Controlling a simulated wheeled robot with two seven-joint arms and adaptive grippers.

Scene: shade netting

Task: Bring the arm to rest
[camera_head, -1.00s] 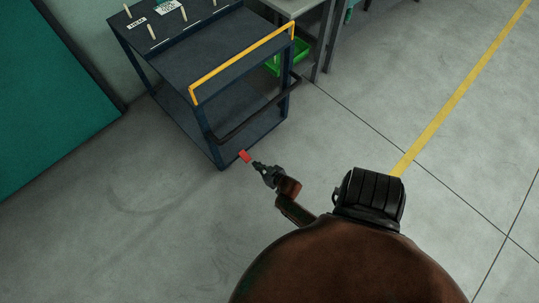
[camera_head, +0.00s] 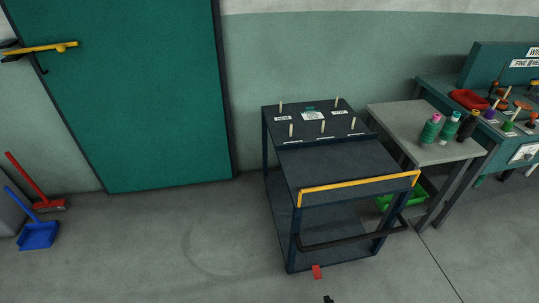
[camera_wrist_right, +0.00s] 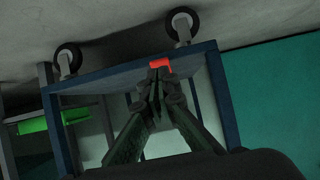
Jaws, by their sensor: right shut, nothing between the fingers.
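My right gripper (camera_head: 327,299) barely shows as a small dark tip at the bottom edge of the head view. In the right wrist view my right gripper (camera_wrist_right: 160,74) is shut, its fingertips together with nothing between them. A small red tab (camera_head: 317,271) is at the lower front edge of the dark blue cart (camera_head: 335,165). The red tab (camera_wrist_right: 160,64) also shows just beyond the fingertips in the wrist view; I cannot tell whether they touch. My left gripper is not in view.
The cart has a yellow handle bar (camera_head: 360,188) and several upright pegs on top. A blue dustpan (camera_head: 38,234) lies at left. Floor left of the cart is clear.

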